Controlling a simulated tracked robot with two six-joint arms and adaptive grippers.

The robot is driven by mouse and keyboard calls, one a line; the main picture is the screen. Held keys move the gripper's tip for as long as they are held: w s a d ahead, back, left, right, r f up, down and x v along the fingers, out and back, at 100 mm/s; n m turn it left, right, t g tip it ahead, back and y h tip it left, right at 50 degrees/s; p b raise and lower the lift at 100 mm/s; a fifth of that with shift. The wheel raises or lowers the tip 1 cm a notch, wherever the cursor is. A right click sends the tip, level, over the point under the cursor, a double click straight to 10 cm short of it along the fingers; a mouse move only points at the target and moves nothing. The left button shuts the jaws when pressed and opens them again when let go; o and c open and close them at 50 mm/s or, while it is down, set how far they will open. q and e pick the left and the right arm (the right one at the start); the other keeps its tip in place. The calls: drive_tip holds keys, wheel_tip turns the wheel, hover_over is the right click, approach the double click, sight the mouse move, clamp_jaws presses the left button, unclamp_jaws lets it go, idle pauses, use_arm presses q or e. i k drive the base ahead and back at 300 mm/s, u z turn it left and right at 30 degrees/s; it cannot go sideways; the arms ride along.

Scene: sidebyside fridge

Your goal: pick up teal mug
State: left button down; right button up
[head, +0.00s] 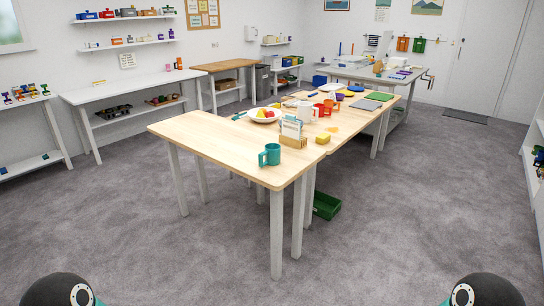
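The teal mug (271,156) stands upright on the near part of the long wooden table (205,137), close to its front edge. Its handle points left. Its rim faces up and nothing covers it. Neither of my grippers is in the head view. Only dark rounded parts of my own body show at the bottom left and bottom right corners, well apart from the mug.
A wooden holder with cards (292,135) stands just behind the mug, with a yellow block (323,138) to its right. A fruit bowl (263,115) and a white pitcher (306,112) stand farther back. A green crate (327,206) lies under the table. Open carpet lies in front.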

sight(271, 153)
drive_tip(key=i, duration=0.9)
drive_tip(key=u, duration=0.1)
drive_tip(key=k, duration=1.2)
drive_tip(key=z, duration=0.45)
drive_tip(key=i, duration=1.85)
drive_tip(key=u, duration=0.75)
drive_tip(key=i, duration=0.45)
drive_tip(key=u, duration=0.2)
drive_tip(key=k, duration=0.5)
